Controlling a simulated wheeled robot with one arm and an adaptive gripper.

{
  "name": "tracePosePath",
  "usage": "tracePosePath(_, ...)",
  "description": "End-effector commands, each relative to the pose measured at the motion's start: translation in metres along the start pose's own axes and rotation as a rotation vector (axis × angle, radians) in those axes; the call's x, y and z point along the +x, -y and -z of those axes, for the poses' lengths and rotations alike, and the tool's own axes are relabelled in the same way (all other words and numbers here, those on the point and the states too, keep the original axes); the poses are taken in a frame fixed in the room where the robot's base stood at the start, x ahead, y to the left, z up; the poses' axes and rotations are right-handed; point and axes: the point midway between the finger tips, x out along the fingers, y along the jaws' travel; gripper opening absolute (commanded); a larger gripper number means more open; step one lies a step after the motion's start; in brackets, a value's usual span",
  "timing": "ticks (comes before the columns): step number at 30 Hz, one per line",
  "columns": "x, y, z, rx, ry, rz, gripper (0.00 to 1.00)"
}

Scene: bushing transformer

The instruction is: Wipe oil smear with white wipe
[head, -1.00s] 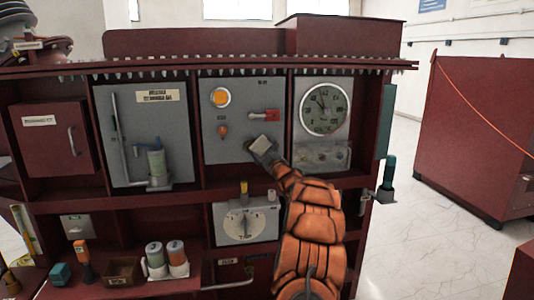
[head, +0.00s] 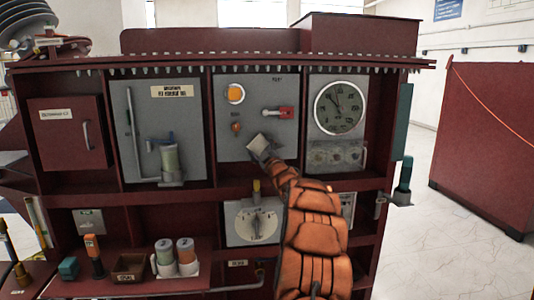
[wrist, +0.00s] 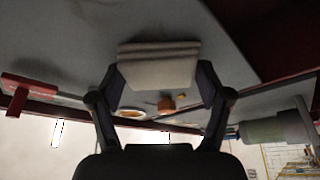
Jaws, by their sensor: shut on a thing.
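My gripper (head: 262,150) is shut on a white wipe (head: 258,142), a pale folded block. In the wrist view the wipe (wrist: 157,65) sits between the two fingers of my gripper (wrist: 158,80). In the head view it is in front of the grey middle panel (head: 228,140), below the orange lamp (head: 235,93) and below left of the red handle (head: 279,112). I cannot tell whether the wipe touches the panel. I cannot make out an oil smear with certainty; part of the panel is hidden behind my gripper.
A round gauge (head: 340,107) is in the right bay, and a pump-like cylinder (head: 170,160) in the left bay. A dial box (head: 250,224) is below my gripper. Cans (head: 186,255) and a small brown box (head: 129,267) stand on the lower shelf. Dark red dividers separate the bays.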

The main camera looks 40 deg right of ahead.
Motion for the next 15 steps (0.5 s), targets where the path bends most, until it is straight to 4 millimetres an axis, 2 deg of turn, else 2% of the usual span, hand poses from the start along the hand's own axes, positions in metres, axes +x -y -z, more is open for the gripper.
tracePosePath(2,0.0006,0.0059,0.0025,0.000,-0.001,0.000,0.49)
tracePosePath(8,0.0040,0.0053,0.0042,0.000,0.002,-0.001,0.50)
tracePosePath(11,0.0044,0.0039,0.0038,0.001,0.003,-0.001,0.40)
tracePosePath(15,0.0026,-0.0020,0.0001,0.001,0.004,-0.003,0.39)
